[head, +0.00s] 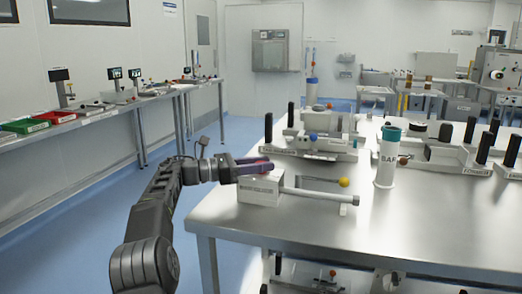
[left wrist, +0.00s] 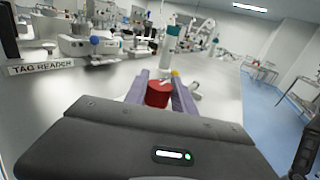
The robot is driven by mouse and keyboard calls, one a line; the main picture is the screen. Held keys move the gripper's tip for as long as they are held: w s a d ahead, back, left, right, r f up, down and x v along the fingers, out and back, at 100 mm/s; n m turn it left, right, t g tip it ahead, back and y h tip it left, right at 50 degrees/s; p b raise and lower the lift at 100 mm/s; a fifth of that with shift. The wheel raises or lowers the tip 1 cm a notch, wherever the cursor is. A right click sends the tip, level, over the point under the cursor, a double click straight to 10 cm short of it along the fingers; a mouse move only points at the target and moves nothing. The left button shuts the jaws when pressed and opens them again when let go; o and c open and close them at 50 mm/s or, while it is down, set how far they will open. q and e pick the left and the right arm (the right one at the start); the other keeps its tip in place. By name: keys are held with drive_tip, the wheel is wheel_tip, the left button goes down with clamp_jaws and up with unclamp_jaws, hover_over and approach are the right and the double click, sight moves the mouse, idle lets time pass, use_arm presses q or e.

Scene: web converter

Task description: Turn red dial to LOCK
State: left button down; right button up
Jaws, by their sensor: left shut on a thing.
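The red dial (left wrist: 159,93) shows in the left wrist view between the two fingers of my left gripper (left wrist: 160,98). A light pointer mark is on its top, but I cannot read any lettering. In the head view my left gripper (head: 252,167) reaches in from the left, shut on the dial, which is mostly hidden there. The dial sits on a white box-shaped fixture (head: 261,190) near the table's left edge. No LOCK label is readable. My right gripper is not in view.
A white cylinder with a teal top (head: 387,165) stands to the right. White devices with black handles (head: 310,147) stand behind. A side bench (head: 150,98) runs along the left wall.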

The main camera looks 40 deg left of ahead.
use_arm(q)
drive_tip(key=shift+d+f, duration=0.1)
drive_tip(key=shift+f, duration=0.15)
drive_tip(key=c, duration=1.1)
unclamp_jaws()
drive_tip(key=shift+r, duration=0.1)
drive_tip(key=shift+o, duration=0.2)
drive_tip(key=shift+p+v, duration=0.3)
drive_tip(key=shift+v, duration=0.65)
drive_tip(key=p+v, duration=0.1)
drive_tip(key=v, duration=0.5)
drive_tip(key=shift+w+p, duration=0.1)
drive_tip(key=shift+p, duration=0.2)
